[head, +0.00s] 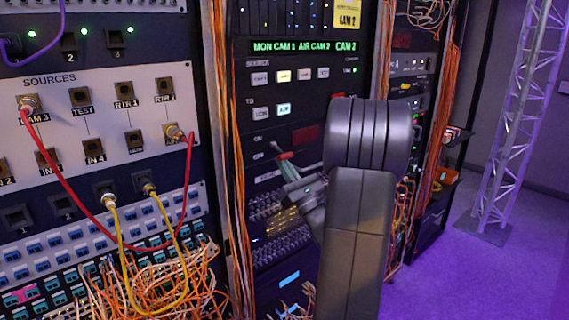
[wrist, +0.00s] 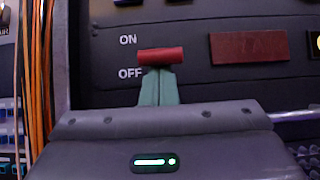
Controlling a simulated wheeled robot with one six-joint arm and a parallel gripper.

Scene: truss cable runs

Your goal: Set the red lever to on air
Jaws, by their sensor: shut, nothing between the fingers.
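The red lever (wrist: 161,55) shows in the wrist view as a short red bar, to the right of the ON and OFF labels and at a height between them. In the head view its red end (head: 285,156) is small and partly hidden by my gripper. My gripper (wrist: 158,72) is shut and empty, its green fingertips directly below the red bar in the wrist view. They look very close to it or touching; I cannot tell which. In the head view my gripper (head: 281,161) reaches the panel beside the OFF label.
A dark red plate (wrist: 248,47) sits right of the lever on the rack panel. Orange cables (head: 225,130) hang left of this panel. A patch panel (head: 100,120) with red and yellow cables stands farther left. Open purple floor and a truss (head: 515,120) are at the right.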

